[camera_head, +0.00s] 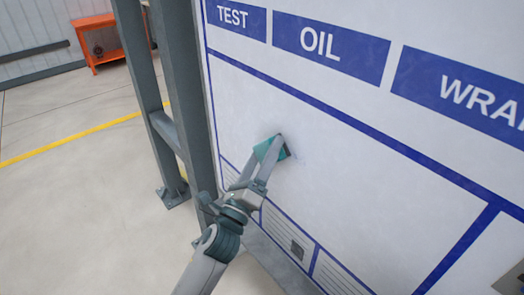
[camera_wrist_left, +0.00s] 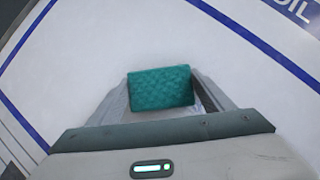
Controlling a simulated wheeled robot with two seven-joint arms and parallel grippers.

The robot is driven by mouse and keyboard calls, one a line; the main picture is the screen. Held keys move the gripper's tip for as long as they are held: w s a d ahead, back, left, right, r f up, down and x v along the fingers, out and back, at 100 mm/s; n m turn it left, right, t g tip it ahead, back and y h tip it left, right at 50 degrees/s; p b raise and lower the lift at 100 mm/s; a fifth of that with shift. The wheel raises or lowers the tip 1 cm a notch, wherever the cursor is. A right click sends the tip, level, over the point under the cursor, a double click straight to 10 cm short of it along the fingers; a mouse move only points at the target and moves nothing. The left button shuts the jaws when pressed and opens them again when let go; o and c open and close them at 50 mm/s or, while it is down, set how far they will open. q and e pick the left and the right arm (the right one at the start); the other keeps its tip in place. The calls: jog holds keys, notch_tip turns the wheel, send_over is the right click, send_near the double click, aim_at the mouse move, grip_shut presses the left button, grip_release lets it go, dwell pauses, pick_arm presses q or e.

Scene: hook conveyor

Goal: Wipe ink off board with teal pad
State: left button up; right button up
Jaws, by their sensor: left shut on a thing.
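My left gripper (camera_head: 262,165) is shut on the teal pad (camera_head: 265,149) and holds it at the white board (camera_head: 330,170), in the board's lower left part. A faint bluish ink trace (camera_head: 297,160) shows on the board just right of the pad. Any ink behind the pad is hidden. My right gripper is not in view.
The board has blue header labels such as OIL (camera_head: 328,46) and blue ruled lines. A grey steel post frame (camera_head: 184,90) stands along its left edge. An orange bench (camera_head: 98,40) is far back left. The floor (camera_head: 75,190) on the left is clear.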

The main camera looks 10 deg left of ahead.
pick_arm(q)
jog(key=shift+s+d, duration=0.1)
jog(key=shift+d, duration=0.05)
jog(key=shift+s+d, duration=0.95)
jog(key=shift+d, duration=0.25)
jog(key=shift+s+d, duration=0.55)
jog(key=shift+d, duration=0.15)
jog(key=shift+s+d, duration=0.5)
jog(key=shift+d, duration=0.2)
jog(key=shift+s+d, duration=0.5)
jog(key=shift+d, duration=0.2)
jog(key=shift+s+d, duration=0.5)
jog(key=shift+d, duration=0.15)
jog(key=shift+s+d, duration=1.15)
jog(key=shift+d, duration=0.25)
